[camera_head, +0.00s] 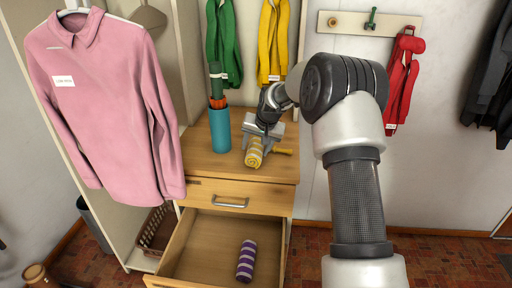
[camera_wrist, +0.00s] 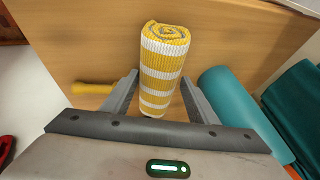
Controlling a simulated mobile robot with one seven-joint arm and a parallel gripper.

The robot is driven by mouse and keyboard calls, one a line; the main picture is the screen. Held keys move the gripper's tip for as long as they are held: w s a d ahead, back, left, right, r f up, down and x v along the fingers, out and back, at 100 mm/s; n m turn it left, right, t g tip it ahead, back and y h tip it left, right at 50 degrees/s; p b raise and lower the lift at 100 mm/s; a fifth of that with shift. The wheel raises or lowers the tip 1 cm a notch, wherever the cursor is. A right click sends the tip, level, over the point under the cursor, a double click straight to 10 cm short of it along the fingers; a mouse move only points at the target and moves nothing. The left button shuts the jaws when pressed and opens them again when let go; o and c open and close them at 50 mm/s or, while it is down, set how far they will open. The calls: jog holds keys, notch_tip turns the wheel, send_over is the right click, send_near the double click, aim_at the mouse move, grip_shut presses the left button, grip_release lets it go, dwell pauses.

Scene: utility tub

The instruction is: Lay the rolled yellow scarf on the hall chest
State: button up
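The rolled yellow scarf (camera_head: 254,152), with white stripes, appears to lie on top of the hall chest (camera_head: 204,160), near its front edge. In the wrist view the scarf (camera_wrist: 165,60) lies lengthwise, its spiral end away from my gripper, and its near end is between the two fingers. My gripper (camera_wrist: 160,78) is open, with a finger on each side of the scarf and narrow gaps beside it. In the head view my gripper (camera_head: 262,134) is just behind the scarf, low over the chest top.
A teal cylinder (camera_head: 220,130) holding a dark green roll stands left of the scarf. A small yellow object (camera_head: 283,151) lies to its right. The lower drawer (camera_head: 205,250) is open, with a purple striped roll (camera_head: 246,260) inside. A pink shirt (camera_head: 105,100) hangs at left.

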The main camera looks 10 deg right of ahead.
jog(key=shift+s+d+f, duration=0.15)
jog(key=shift+d+f, duration=0.05)
